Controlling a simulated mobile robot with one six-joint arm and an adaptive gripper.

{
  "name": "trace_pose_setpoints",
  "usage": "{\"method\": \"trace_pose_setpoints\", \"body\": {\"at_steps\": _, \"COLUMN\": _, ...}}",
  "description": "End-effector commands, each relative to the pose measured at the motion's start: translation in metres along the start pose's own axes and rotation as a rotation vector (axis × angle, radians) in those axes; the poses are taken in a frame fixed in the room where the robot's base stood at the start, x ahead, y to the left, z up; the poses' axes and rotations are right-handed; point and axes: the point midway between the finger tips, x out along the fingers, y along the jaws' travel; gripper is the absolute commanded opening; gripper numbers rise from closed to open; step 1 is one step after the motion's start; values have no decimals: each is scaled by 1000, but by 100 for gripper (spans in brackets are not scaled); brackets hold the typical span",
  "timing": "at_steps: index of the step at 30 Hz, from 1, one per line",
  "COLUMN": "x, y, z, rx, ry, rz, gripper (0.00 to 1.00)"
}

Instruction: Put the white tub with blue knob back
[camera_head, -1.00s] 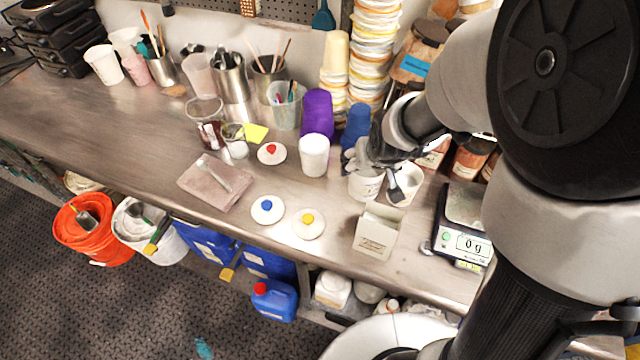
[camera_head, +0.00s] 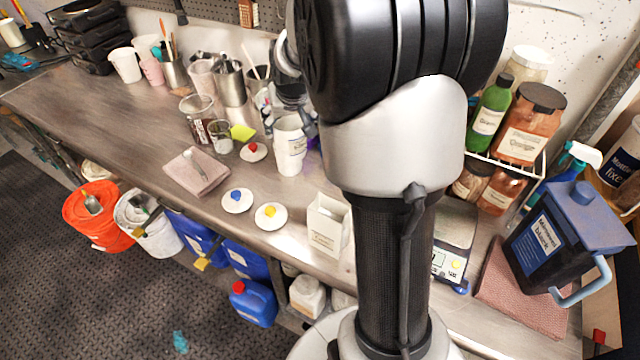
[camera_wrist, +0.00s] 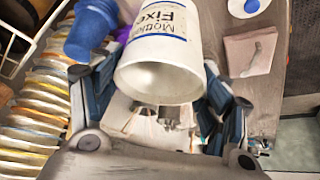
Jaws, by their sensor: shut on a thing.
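A white tub (camera_head: 290,143) with a dark-lettered label is held by my gripper (camera_head: 305,125) above the bench. In the wrist view the tub (camera_wrist: 165,45) reads "Mottle Fixe" and sits between the two fingers (camera_wrist: 155,105), its open mouth towards the camera. No knob shows on it. A white lid with a blue knob (camera_head: 237,200) lies flat on the bench, apart from the tub; it also shows in the wrist view (camera_wrist: 248,6). In the head view the tub overlaps a plain white tub (camera_head: 288,168); I cannot tell whether they touch.
Lids with a yellow knob (camera_head: 271,216) and a red knob (camera_head: 254,151) lie nearby. A white box (camera_head: 328,224) stands at the front.

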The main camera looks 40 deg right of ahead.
Motion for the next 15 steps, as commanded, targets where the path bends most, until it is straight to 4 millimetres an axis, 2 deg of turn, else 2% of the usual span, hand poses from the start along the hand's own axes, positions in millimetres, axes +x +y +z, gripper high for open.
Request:
{"method": "trace_pose_setpoints", "body": {"at_steps": 1, "x": -3, "y": 26, "z": -12, "rx": 41, "ry": 4, "rz": 24, "gripper": 23}}
{"method": "trace_pose_setpoints", "body": {"at_steps": 3, "x": -9, "y": 51, "z": -23, "rx": 80, "ry": 4, "rz": 47, "gripper": 23}}
{"method": "trace_pose_setpoints", "body": {"at_steps": 6, "x": -15, "y": 77, "z": -32, "rx": 119, "ry": 1, "rz": 69, "gripper": 23}}
{"method": "trace_pose_setpoints", "body": {"at_steps": 11, "x": -12, "y": 93, "z": -32, "rx": 143, "ry": -2, "rz": 83, "gripper": 23}}
{"method": "trace_pose_setpoints", "body": {"at_steps": 15, "x": 16, "y": 93, "z": -15, "rx": 144, "ry": -6, "rz": 84, "gripper": 23}}
